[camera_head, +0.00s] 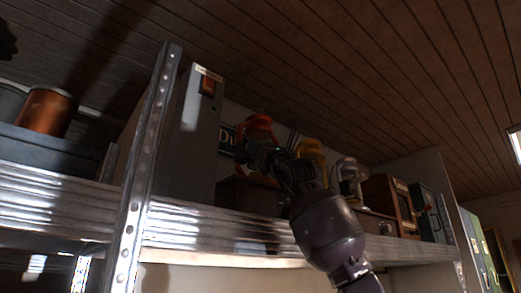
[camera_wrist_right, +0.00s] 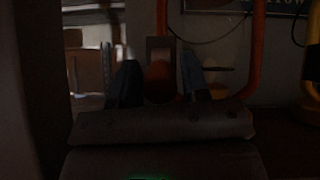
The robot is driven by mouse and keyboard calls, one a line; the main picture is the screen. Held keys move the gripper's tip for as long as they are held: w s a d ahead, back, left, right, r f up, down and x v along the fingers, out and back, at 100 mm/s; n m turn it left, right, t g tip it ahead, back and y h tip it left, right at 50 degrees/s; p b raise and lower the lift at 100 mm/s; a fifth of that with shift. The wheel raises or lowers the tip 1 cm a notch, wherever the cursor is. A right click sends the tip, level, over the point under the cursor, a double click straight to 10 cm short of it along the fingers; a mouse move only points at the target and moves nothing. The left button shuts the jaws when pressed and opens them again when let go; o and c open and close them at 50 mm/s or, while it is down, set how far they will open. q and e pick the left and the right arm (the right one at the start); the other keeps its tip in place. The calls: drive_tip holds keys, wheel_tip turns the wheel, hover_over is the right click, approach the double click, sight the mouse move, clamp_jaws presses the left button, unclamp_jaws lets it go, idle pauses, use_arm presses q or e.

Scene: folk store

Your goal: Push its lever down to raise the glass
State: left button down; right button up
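An orange lantern (camera_head: 257,128) stands on the shelf, partly hidden behind my right gripper (camera_head: 250,155). In the right wrist view its orange frame tubes (camera_wrist_right: 257,50) and a thin wire (camera_wrist_right: 207,40) show close up. My right gripper (camera_wrist_right: 158,88) has its two dark fingers apart. A flat grey-brown piece with an orange lower part (camera_wrist_right: 160,68) shows between the fingers; I cannot tell whether it is the lever or whether they touch it. The lantern's glass is not clearly seen. My left gripper is not clearly in view.
A yellow lantern (camera_head: 314,153) and a pale lantern (camera_head: 350,172) stand to the right, then a wooden box (camera_head: 390,204). A tall grey case (camera_head: 191,135) stands left, beside the metal shelf post (camera_head: 150,150). The shelf's front edge (camera_head: 215,225) runs below my gripper.

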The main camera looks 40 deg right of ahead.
drive_tip(key=shift+o, duration=1.1)
drive_tip(key=shift+f, duration=0.15)
drive_tip(key=shift+s+f, duration=0.2)
drive_tip(key=shift+f, duration=0.05)
drive_tip(key=b+v, duration=0.3)
drive_tip(key=v, duration=0.7)
drive_tip(key=shift+b, duration=0.3)
drive_tip(key=shift+r, duration=0.1)
drive_tip(key=shift+s, duration=0.1)
